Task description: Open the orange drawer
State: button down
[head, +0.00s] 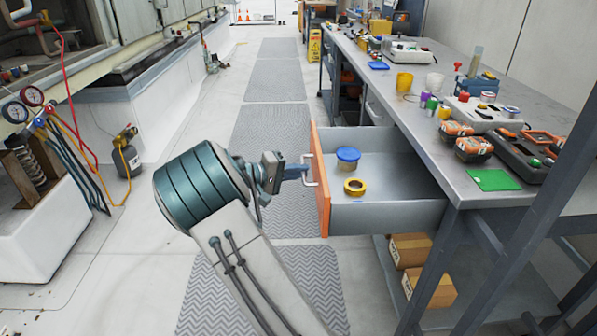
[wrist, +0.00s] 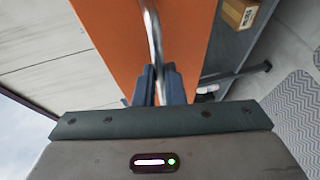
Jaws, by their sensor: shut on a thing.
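The orange drawer (head: 320,182) is pulled well out from under the grey workbench (head: 400,130), and its grey inside shows. A jar with a blue lid (head: 347,160) and a yellow ring-shaped roll (head: 355,187) lie inside it. My gripper (head: 304,172) is at the drawer front, shut on its metal handle (head: 311,181). In the wrist view, the two dark fingers (wrist: 158,85) close around the handle bar (wrist: 152,35), with the orange front (wrist: 110,45) just beyond. Part of the handle is hidden between the fingers.
The bench top carries cups, tools, battery packs (head: 473,147) and a green card (head: 494,180). Cardboard boxes (head: 430,286) sit on the shelf below. A gauge set (head: 30,105) and a small cylinder (head: 127,155) stand at left. Grey floor mats (head: 270,140) run along the clear aisle.

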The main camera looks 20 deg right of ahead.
jog(key=c, duration=1.5)
grip_release()
jog(key=shift+d, duration=0.1)
jog(key=p+v, duration=0.2)
jog(key=v, duration=1.2)
jog(key=s+d+r+g+y+p, duration=0.1)
jog(key=s+d+r+y+p, duration=0.35)
jog(key=s, duration=0.25)
jog(key=s+d+r+g+y+p, duration=0.1)
jog(key=s+d+r+y+p, duration=0.25)
jog(key=s+r+p, duration=0.2)
jog(key=s+a+r+t+y+p, duration=0.1)
jog(key=s+r+y+p, duration=0.3)
jog(key=s, duration=0.5)
jog(key=s+a+r+t+y+p, duration=0.2)
jog(key=s+a+r+y+p, duration=0.1)
jog(key=s+r+p, duration=0.4)
jog(key=s+a+r, duration=0.1)
jog(key=s, duration=0.1)
jog(key=shift+s+a+r+y+p, duration=0.25)
jog(key=shift+s+r+y+p, duration=0.05)
jog(key=shift+y, duration=0.1)
